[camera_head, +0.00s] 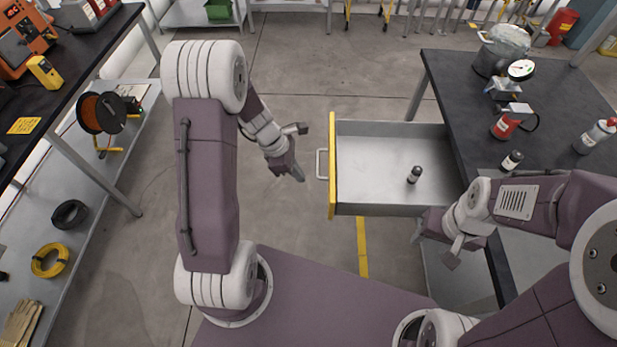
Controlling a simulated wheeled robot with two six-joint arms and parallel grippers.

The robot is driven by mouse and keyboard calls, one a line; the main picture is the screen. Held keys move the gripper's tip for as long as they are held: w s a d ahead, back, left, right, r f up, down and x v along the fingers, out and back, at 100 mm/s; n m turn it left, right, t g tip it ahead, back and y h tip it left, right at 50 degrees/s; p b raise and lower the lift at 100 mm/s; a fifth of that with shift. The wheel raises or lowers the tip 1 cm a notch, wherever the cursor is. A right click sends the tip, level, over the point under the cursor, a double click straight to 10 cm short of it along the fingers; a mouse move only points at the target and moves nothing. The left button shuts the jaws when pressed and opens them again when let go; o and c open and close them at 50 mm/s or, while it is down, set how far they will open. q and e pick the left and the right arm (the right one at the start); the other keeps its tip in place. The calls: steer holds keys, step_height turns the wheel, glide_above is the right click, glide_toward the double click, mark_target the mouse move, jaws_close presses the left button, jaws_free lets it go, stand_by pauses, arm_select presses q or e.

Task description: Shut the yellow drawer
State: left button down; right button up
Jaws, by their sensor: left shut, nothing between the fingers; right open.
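The yellow drawer (333,190) is pulled out to the left from under the dark workbench on the right. It has a yellow front, a pale bar handle (321,164) on its left face, and grey metal walls. A small dark bottle (414,175) stands inside on the drawer floor. My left gripper (300,176) is shut and empty, just left of the handle and apart from it. My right gripper (431,251) is open and empty, near the drawer's front right corner in the picture; I cannot tell its exact height against the drawer.
The dark workbench (450,85) carries a covered pot (500,50), a gauge (521,70), a red can (504,127) and small bottles. A left bench (90,60) has a shelf with a cable reel (102,113) and coils. The floor between is clear.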

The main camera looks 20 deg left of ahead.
arm_select(q)
steer(key=w+d+f+b, duration=0.1)
steer(key=w+d+f, duration=0.1)
steer(key=d+f, duration=0.4)
steer(key=shift+x, duration=0.75)
steer(key=shift+s, duration=0.15)
steer(key=shift+d, duration=0.1)
